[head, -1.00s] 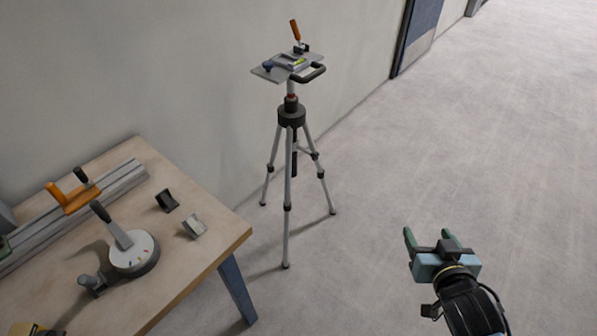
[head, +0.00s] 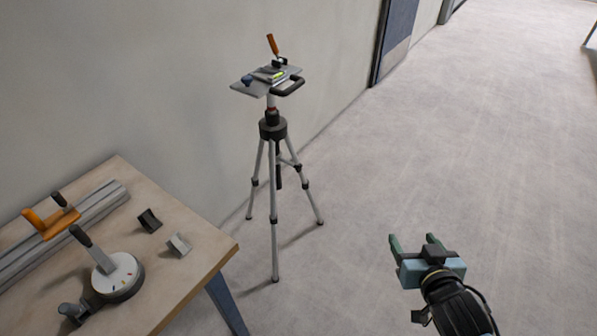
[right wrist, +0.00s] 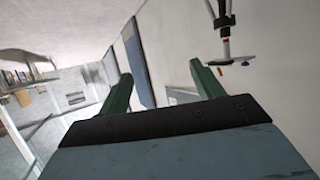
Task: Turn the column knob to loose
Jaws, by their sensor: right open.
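A grey tripod (head: 274,200) stands on the floor near the wall. Its centre column (head: 271,102) rises from a black collar (head: 273,129) to a tilted plate (head: 249,87) with a black handle (head: 289,87) and an orange-handled lever (head: 272,43). I cannot make out which part is the column knob, or its setting. My right gripper (head: 413,240) is open and empty, right of the tripod and well apart from it. In the right wrist view, the tripod's upper part (right wrist: 225,48) hangs inverted beyond the green fingers (right wrist: 161,72). My left gripper is out of view.
A wooden workbench (head: 196,270) at the lower left holds a round dial with a lever (head: 118,277), a grey rail (head: 100,202) with an orange clamp (head: 50,220), and two small blocks. Floor right of the tripod is clear. A blue door panel (head: 397,38) is behind.

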